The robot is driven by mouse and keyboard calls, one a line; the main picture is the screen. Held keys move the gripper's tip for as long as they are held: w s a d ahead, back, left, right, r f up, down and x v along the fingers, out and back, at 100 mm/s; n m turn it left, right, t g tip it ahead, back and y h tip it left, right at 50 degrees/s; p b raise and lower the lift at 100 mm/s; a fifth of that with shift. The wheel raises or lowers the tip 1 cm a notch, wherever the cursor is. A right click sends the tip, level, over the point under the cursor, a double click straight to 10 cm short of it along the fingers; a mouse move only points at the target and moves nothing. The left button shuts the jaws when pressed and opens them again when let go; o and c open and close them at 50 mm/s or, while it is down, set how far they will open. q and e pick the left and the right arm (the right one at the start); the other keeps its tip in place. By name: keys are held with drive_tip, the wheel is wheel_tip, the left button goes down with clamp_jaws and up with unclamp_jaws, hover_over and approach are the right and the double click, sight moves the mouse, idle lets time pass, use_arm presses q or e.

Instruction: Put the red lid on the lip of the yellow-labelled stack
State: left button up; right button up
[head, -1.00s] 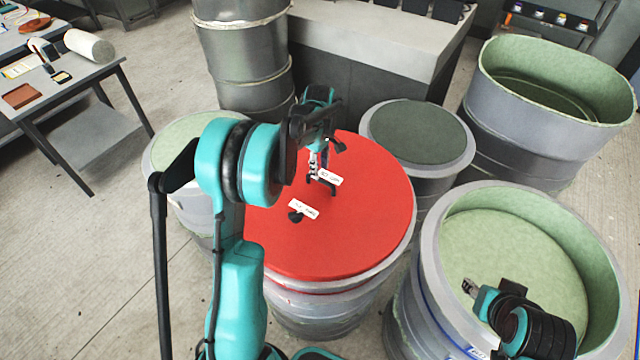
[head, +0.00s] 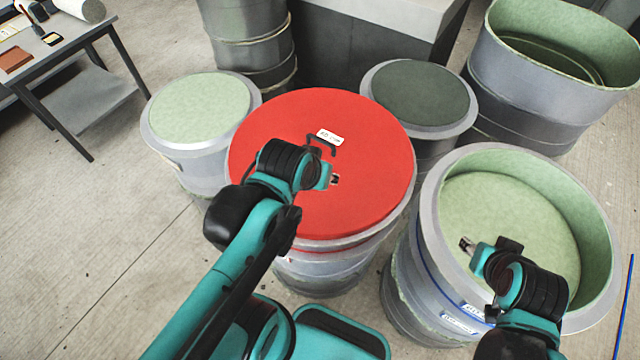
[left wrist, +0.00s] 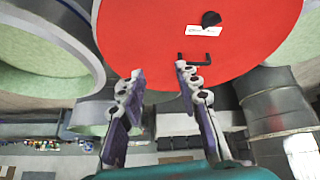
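The red lid (head: 375,150) lies flat on top of the middle stack (head: 325,275), which has a red band below the rim. A black handle (head: 318,146) and a white label (head: 330,137) show on the lid. My left gripper (head: 333,180) is over the lid, on the near side of the handle. In the left wrist view the open, empty fingers (left wrist: 155,80) point toward the lid (left wrist: 255,35), with the handle (left wrist: 200,59) apart from them. My right gripper (head: 467,245) is above the right-hand mould; its finger opening is too small to judge. I see no yellow label.
The right-hand open mould (head: 434,235) has blue bands and labels. Smaller covered drums stand at back left (head: 200,108) and back right (head: 420,95). A tall open mould (head: 535,90) is at far right. A table (head: 85,45) stands far left, with clear floor before it.

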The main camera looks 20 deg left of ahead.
use_arm(q)
drive_tip(key=shift+s+d+f+m, duration=0.15)
drive_tip(key=shift+s+f+m, duration=0.25)
drive_tip(key=shift+s, duration=0.25)
drive_tip(key=shift+s+d+f+t, duration=0.1)
drive_tip(key=shift+s+t, duration=0.1)
drive_tip(key=shift+t, duration=0.1)
drive_tip(key=shift+c, duration=1)
drive_tip(key=m+g+b, duration=0.2)
drive_tip(key=m+b, duration=0.1)
drive_tip(key=m, duration=1.7)
hover_over(320, 140)
drive_tip(key=s, duration=0.2)
wheel_tip(320, 140, down, 11)
drive_tip(key=shift+w+a+f+h+b, duration=0.2)
drive_tip(key=shift+f+b, duration=0.1)
drive_tip(key=shift+f, duration=0.35)
drive_tip(key=shift+w+a+f+h+b, duration=0.1)
drive_tip(key=shift+f+h+b, duration=0.15)
drive_tip(key=shift+f, duration=0.35)
drive_tip(key=b+x, duration=0.1)
drive_tip(key=x, duration=0.1)
drive_tip(key=b+x, duration=0.1)
drive_tip(key=x, duration=0.2)
drive_tip(key=shift+s+d+f, duration=0.2)
drive_tip(key=shift+d, duration=0.05)
drive_tip(key=shift+w+f, duration=0.15)
